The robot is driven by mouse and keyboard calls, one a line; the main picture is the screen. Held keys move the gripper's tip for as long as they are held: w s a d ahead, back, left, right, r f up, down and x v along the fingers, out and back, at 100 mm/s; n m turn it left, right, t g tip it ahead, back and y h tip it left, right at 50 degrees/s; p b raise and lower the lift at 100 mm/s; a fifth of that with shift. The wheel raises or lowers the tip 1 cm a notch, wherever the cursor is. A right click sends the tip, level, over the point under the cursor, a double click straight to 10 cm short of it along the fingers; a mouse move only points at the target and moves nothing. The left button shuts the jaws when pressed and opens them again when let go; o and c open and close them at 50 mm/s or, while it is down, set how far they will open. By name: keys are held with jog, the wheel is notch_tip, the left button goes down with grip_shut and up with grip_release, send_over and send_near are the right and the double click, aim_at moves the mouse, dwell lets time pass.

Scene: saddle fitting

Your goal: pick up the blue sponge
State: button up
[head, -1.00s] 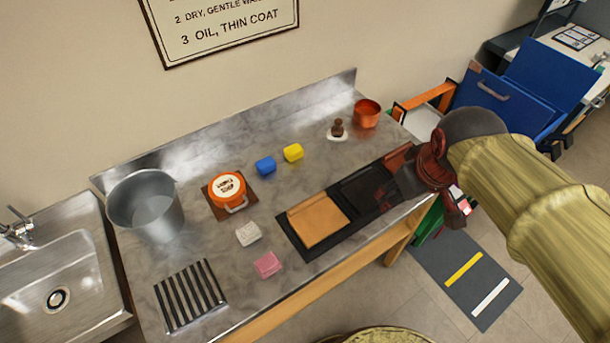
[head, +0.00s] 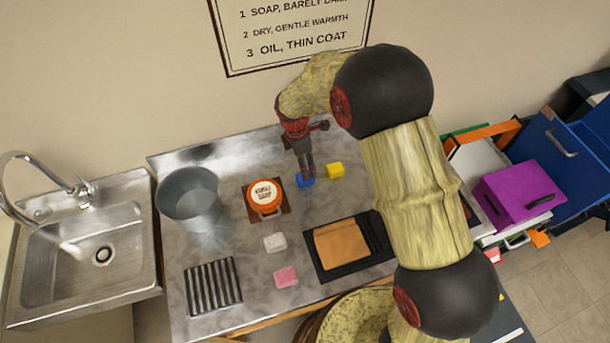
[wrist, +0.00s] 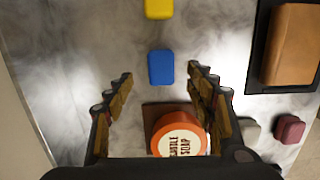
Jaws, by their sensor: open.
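The blue sponge (head: 305,181) lies on the metal counter, between the orange soap tin and the yellow sponge. In the wrist view the blue sponge (wrist: 161,67) lies ahead of the fingertips, roughly centred between their lines. My gripper (head: 305,172) points down over the sponge in the head view and partly covers it. In the wrist view my gripper (wrist: 160,75) has its two fingers spread wide with nothing between the tips. I cannot tell the exact height of the tips above the sponge.
The yellow sponge (head: 335,170) sits close to the right. The orange soap tin (head: 264,196) stands on a brown board to the left. A grey bucket (head: 190,199), a white sponge (head: 275,242), a pink sponge (head: 286,277) and a leather piece (head: 341,243) on a black mat are nearby.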

notch_tip(320, 180, down, 8)
jog(key=shift+d+r+b, duration=0.15)
jog(key=shift+b, duration=0.4)
jog(key=shift+r, duration=0.1)
jog(key=c, duration=1.1)
jog(key=shift+c, duration=0.2)
